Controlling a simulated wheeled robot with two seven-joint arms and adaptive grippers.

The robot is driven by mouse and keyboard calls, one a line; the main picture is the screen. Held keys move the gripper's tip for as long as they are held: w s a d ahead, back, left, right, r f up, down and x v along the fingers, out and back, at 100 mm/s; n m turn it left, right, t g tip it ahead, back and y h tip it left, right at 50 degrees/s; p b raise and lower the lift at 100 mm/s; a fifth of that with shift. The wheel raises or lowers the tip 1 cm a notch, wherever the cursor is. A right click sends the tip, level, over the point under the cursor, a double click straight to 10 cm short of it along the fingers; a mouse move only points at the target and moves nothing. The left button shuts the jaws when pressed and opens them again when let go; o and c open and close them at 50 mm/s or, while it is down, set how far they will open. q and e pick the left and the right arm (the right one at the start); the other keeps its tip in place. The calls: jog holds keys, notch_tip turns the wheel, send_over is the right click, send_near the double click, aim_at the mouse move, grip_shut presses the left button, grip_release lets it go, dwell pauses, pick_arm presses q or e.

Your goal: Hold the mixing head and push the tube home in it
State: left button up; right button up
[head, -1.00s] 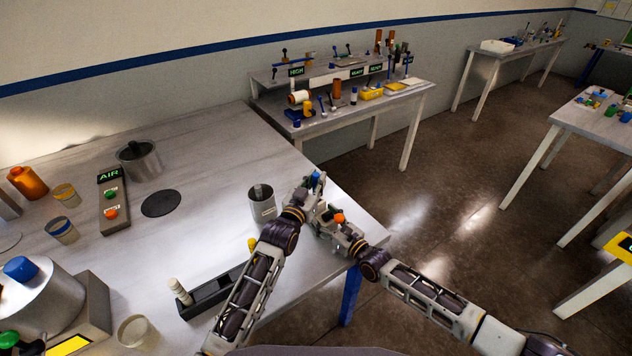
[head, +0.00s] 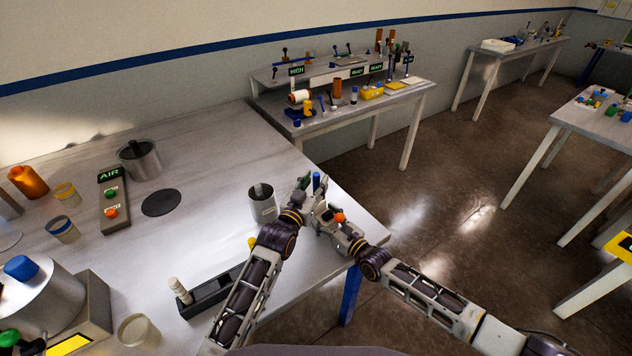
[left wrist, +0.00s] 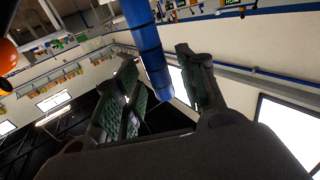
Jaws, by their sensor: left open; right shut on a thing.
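My right gripper (head: 324,213) is just below and is shut on what appears to be the mixing head, mostly hidden by the fingers. An orange knob (head: 338,217) shows there. How deep the tube sits is not visible.
A metal cup (head: 263,205) stands close left of my grippers. A black rack (head: 212,293) with a pale tube lies beside my left forearm. The AIR button box (head: 113,205) and a metal pot (head: 140,160) are farther left.

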pick_arm(q)
jog(key=v, duration=1)
jog(key=shift+s, duration=0.3)
jog(key=shift+a, duration=0.1)
dwell(0.4)
pick_arm(e)
jog(key=o, duration=0.9)
jog(key=shift+s+d, duration=0.1)
jog(key=shift+s, duration=0.05)
jog(key=shift+v, duration=5.85)
pick_arm(q)
jog(key=shift+f, duration=0.1)
